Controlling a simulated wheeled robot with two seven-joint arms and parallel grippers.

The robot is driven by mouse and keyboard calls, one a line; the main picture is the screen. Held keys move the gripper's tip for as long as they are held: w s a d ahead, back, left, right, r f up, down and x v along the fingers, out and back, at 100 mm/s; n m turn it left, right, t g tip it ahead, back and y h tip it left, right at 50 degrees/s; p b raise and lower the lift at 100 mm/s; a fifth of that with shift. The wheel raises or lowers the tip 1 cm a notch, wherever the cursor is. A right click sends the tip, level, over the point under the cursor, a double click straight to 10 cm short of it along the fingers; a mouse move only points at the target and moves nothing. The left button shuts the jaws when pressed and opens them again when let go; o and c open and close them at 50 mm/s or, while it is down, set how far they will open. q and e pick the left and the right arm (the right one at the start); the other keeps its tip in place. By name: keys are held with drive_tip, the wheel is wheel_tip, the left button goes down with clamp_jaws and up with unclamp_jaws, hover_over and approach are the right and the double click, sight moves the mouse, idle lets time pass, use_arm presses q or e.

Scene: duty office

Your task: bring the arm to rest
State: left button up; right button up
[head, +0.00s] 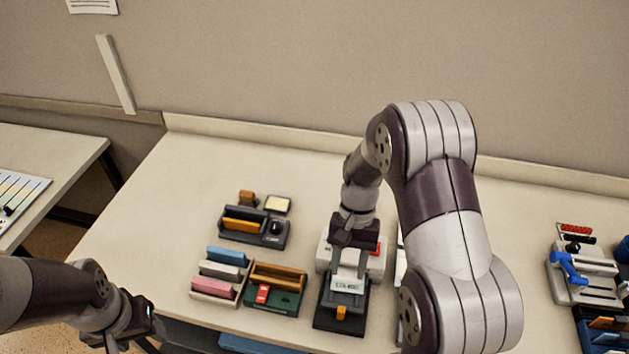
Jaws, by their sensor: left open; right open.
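My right arm reaches in from the right and bends down over the middle of the desk. Its gripper (350,262) points down at a small white lettered block (347,284) on a black stand (340,314). The jaws are open. Whether the fingers touch the block cannot be told. My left gripper (136,330) is open and empty at the lower left, low beside the desk's front left edge.
The cream desk (180,170) holds a black organiser (254,231), coloured blocks on a rack (218,275), a green-and-wood tray (275,290) and a blue-handled device (568,268). The desk's back left is clear. A second table (60,150) stands left.

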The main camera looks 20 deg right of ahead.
drive_tip(key=s+a+r+n+t+h+b, duration=0.2)
drive_tip(key=s+a+n+t+b, duration=0.1)
drive_tip(key=s+n+t+b, duration=0.1)
drive_tip(key=s+n+t, duration=0.1)
drive_tip(key=n, duration=0.1)
drive_tip(key=shift+s+a+r+n, duration=0.15)
drive_tip(key=shift+s+n, duration=0.05)
drive_tip(key=shift+n, duration=0.1)
drive_tip(key=shift+s, duration=0.15)
idle(7.0)
